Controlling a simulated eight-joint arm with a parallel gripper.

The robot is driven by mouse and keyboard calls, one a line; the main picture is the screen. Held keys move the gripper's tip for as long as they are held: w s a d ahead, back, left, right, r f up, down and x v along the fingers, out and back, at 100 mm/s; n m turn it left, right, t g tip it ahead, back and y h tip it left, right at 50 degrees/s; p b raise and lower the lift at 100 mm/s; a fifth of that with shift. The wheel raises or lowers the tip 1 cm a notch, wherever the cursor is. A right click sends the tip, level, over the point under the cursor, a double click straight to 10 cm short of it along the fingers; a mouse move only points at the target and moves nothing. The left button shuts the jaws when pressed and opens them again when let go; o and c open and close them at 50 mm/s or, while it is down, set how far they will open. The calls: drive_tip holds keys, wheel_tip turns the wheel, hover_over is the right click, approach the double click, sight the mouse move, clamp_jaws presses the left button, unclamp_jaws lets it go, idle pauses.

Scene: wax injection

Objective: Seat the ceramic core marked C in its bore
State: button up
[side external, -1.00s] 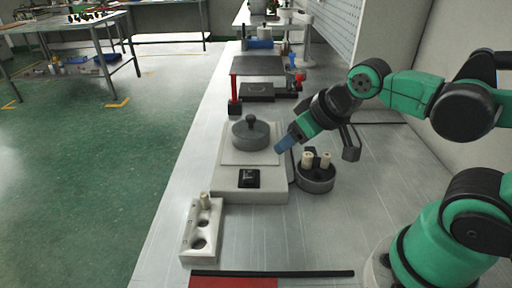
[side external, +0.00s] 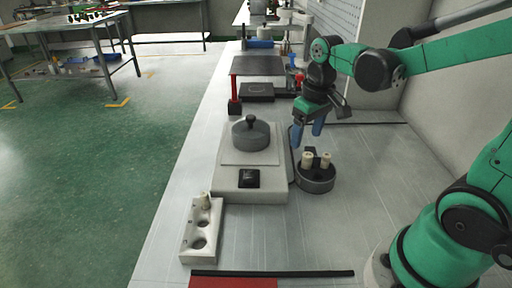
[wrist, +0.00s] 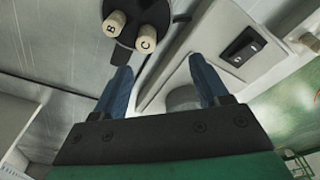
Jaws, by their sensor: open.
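The ceramic core marked C (wrist: 147,39) is a short cream cylinder. It stands in a round dark holder (side external: 317,184) beside the core marked B (wrist: 113,22). Both cores show in the side view (side external: 308,158), but their letters cannot be read there. A pale block (side external: 186,247) at the front left has a row of bores. A core (side external: 205,199) stands in its far bore; the middle bore (side external: 202,226) and near bore (side external: 199,243) look empty. My gripper (side external: 309,133) has blue fingers, apart and empty (wrist: 160,72), pointing down above and slightly behind the holder.
A pale machine (side external: 230,187) with a grey lidded pot (side external: 251,135) and a black switch (side external: 249,178) stands left of the holder. A black bar (side external: 300,273) and red mat (side external: 232,282) lie at the front. The bench right of the block is clear.

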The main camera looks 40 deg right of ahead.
sight(308, 154)
drive_tip(key=shift+w+d+f+g, duration=0.1)
drive_tip(key=shift+d+f+g, duration=0.65)
drive_tip(key=shift+d, duration=0.2)
drive_tip(key=shift+f, duration=2.75)
clamp_jaws()
